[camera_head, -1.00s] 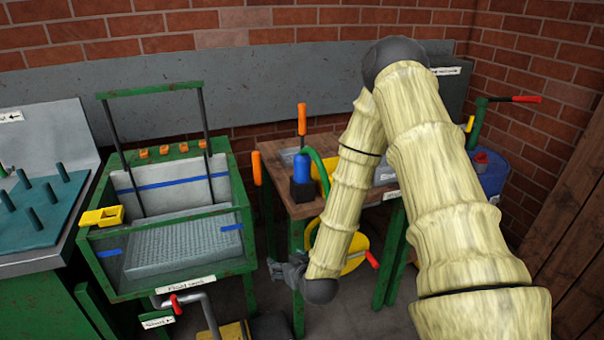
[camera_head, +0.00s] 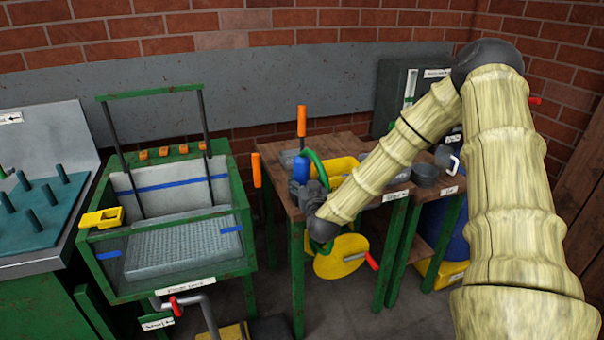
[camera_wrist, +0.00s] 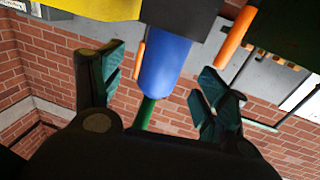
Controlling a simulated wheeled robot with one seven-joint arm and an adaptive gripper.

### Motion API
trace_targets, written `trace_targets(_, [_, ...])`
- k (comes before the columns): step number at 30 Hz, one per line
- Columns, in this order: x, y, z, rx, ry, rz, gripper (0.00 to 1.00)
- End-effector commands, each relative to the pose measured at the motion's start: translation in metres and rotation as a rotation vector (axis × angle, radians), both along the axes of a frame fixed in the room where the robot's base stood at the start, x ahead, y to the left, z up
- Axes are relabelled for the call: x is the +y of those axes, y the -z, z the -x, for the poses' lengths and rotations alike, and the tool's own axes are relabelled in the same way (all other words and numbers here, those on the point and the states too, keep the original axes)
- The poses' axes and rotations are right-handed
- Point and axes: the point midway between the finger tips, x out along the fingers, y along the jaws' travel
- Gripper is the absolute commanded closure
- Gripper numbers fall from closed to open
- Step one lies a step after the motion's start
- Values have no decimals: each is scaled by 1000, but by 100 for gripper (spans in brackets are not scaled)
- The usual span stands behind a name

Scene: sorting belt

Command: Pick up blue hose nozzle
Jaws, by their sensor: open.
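The blue hose nozzle (camera_head: 289,158) stands in a black holder on the wooden table, with a green hose (camera_head: 318,163) looping from it. My gripper (camera_head: 308,190) is in front of it in the head view and hides its lower part and the holder. In the wrist view, the nozzle (camera_wrist: 164,62) hangs from the black block (camera_wrist: 178,14), as that picture is turned over. My open fingers (camera_wrist: 162,78) are on either side of it, with a gap visible at each side. The green hose also shows in the wrist view (camera_wrist: 145,112).
The wooden table (camera_head: 272,155) carries a yellow bin (camera_head: 340,168) and dark round items at right. An orange-handled lever (camera_head: 301,120) rises behind the nozzle, and another orange handle (camera_head: 256,170) is at the table's left. A green-framed tank (camera_head: 165,290) stands left. A yellow reel (camera_head: 340,257) hangs below.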

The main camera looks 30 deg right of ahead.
Motion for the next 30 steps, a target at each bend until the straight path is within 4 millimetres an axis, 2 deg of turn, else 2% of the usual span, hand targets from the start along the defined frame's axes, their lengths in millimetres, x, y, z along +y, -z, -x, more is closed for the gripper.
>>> trace_targets(8, [-5, 2, -14, 1, -1, 0, 26])
trace_targets(18, [-18, 8, -49, 1, -1, 0, 26])
trace_targets(28, [-20, 9, -55, 1, -2, 0, 26])
trace_targets(29, [-20, 9, -54, 1, -1, 0, 28])
trace_targets(30, [-20, 9, -54, 1, -1, 0, 35])
